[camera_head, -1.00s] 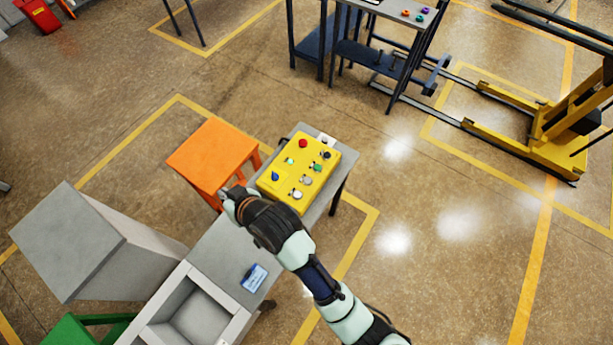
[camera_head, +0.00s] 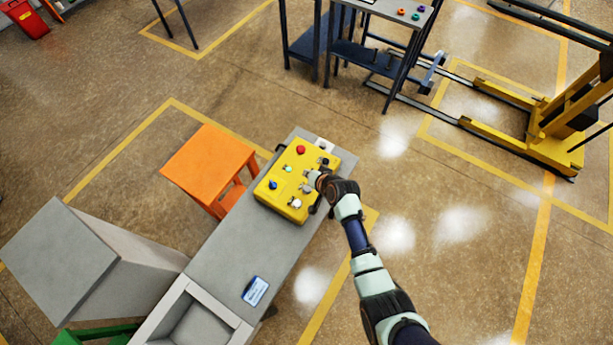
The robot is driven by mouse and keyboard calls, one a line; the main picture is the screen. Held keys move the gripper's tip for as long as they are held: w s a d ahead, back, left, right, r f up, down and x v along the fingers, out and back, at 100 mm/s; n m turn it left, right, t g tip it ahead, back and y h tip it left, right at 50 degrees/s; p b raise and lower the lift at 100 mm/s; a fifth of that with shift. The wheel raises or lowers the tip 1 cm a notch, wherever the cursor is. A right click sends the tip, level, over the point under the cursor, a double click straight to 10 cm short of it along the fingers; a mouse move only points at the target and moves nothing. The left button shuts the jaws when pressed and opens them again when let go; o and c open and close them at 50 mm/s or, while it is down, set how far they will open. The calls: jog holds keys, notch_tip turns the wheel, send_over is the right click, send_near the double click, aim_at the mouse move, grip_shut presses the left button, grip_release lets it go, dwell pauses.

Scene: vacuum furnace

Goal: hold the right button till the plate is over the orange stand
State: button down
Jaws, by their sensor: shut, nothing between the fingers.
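The yellow button box (camera_head: 270,201) sits on a grey bench, with red, teal, blue, white, grey and black controls on its top. The orange stand (camera_head: 208,164) is on the floor left of the box, its top bare. My gripper (camera_head: 312,178) is shut and empty, its tip at the right side of the box's top. It covers the spot where the green button was seen earlier; I cannot tell whether it touches a button. Which button is the right one is not readable here. I cannot make out a plate for certain.
The grey bench (camera_head: 235,254) bears a blue-white card (camera_head: 255,291) and an open grey tray. A large grey block (camera_head: 85,270) stands at the left, with a green stand below it. A yellow lift (camera_head: 550,130) is at the far right. Floor right of the bench is clear.

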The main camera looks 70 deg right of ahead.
aim_at(308, 189)
notch_tip(308, 189, down, 9)
jog(key=b, duration=0.8)
jog(key=shift+r, duration=0.1)
dwell(1.2)
jog(key=shift+f+b, duration=0.3)
jog(key=shift+f, duration=0.1)
